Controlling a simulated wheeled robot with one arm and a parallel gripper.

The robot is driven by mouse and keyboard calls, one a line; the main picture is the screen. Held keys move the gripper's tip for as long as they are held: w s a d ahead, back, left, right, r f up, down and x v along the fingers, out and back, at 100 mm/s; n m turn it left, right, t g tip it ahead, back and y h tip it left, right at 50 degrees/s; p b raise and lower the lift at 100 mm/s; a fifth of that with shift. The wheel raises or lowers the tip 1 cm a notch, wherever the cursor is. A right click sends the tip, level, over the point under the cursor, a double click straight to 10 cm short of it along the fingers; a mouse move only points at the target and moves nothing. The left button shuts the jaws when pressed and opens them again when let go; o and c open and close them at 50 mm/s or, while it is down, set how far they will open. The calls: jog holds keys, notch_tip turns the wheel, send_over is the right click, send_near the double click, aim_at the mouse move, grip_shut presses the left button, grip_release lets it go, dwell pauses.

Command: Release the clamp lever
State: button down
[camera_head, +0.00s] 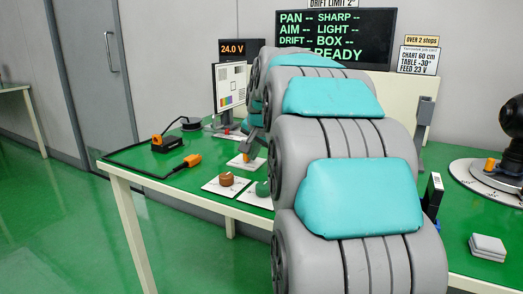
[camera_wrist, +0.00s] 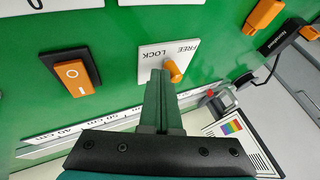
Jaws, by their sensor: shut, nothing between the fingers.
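The clamp lever (camera_wrist: 175,72) is a small orange lever on a white plate (camera_wrist: 193,20) marked FREE and LOCK, in the wrist view at upper middle. It sits near the two words; which one it points at I cannot tell. My gripper (camera_wrist: 160,75) is shut and empty, its fingertips just beside the lever on its left. Whether they touch it is unclear. In the head view my arm covers much of the table, and the white plate (camera_head: 238,162) shows only partly beside it.
An orange rocker switch (camera_wrist: 77,76) lies left of the lever in the wrist view. A printed scale (camera_wrist: 62,132) runs along the bench, and a test chart (camera_wrist: 236,130) stands at right. The head view shows an orange plug (camera_head: 187,161) and cable on the green table (camera_head: 150,178).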

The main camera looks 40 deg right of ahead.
jog(key=a+m+h, duration=0.1)
jog(key=m, duration=0.1)
jog(key=w+m+g+h+p, duration=0.1)
jog(key=m, duration=0.1)
jog(key=shift+w+a, duration=0.15)
jog(key=shift+a, duration=0.2)
jog(key=shift+w+a, duration=0.25)
jog(key=shift+d, duration=0.1)
jog(key=shift+d, duration=0.75)
